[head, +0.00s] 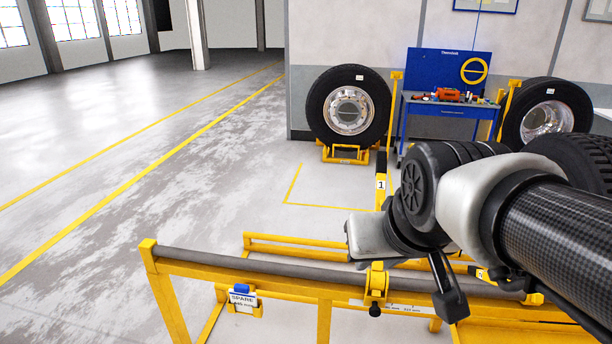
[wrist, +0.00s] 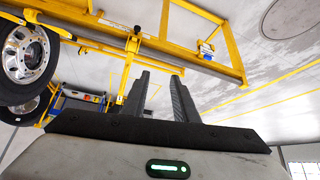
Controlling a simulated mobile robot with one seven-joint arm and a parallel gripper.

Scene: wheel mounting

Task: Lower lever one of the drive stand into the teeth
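Lever one (head: 381,188) of the yellow drive stand (head: 240,270) is a yellow bar with a "1" label and a black top end. It stands upright above its yellow bracket (head: 376,284) on the grey roller bar. In the wrist view, lever one (wrist: 124,80) runs from the bracket (wrist: 133,43) toward the outer side of one finger. My gripper (wrist: 161,76) is open, with two dark fingers apart and nothing seen between them. In the head view my arm covers most of the fingers. The teeth cannot be made out.
A "2" label (head: 482,274) shows on the stand, partly behind my arm. A "SPARE" sign (head: 243,299) hangs on the near rail. A wheel (head: 349,105) on a yellow cradle and a blue workbench (head: 450,112) stand behind. The floor at left is clear.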

